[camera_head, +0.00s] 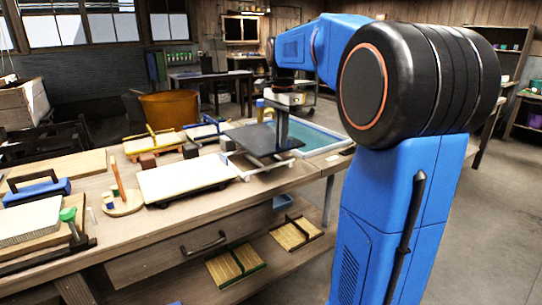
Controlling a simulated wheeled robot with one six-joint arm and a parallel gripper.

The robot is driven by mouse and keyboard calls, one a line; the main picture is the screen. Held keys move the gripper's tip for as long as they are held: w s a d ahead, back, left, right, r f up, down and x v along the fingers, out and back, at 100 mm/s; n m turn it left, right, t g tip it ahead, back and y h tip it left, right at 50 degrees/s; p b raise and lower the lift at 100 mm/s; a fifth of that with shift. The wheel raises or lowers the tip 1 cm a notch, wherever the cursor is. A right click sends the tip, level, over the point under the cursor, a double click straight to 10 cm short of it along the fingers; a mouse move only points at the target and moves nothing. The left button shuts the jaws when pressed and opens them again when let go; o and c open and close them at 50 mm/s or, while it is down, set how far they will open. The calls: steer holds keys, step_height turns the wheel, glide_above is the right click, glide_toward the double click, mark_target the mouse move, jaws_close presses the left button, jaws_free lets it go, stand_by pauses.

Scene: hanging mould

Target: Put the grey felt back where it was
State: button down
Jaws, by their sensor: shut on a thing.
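A flat dark grey sheet (258,138), which looks like the grey felt, is at the right part of the workbench, beside the teal tub. A dark upright post (282,127) rises from its right part. My gripper (284,101) is at the top of this post, below my blue arm, and appears shut on it. The fingertips are too small to make out. I cannot tell whether the sheet rests on the pale frame under it or hangs just above.
The teal tub (318,141) is close on the right. A white board on a dark base (184,180) lies to the left, near a round wooden stand with a peg (121,204). Yellow and blue handled frames stand behind. The bench's left side is crowded; slatted mats lie on the lower shelf.

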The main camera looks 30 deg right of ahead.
steer(key=shift+a+f, duration=0.2)
steer(key=shift+f, duration=0.85)
steer(key=shift+d+f, duration=0.15)
steer(key=shift+f, duration=2.1)
steer(key=c, duration=1.9)
jaws_free()
steer(key=shift+r, duration=0.1)
step_height(320, 180, up, 13)
steer(key=shift+s+f, duration=0.1)
steer(key=shift+f, duration=0.05)
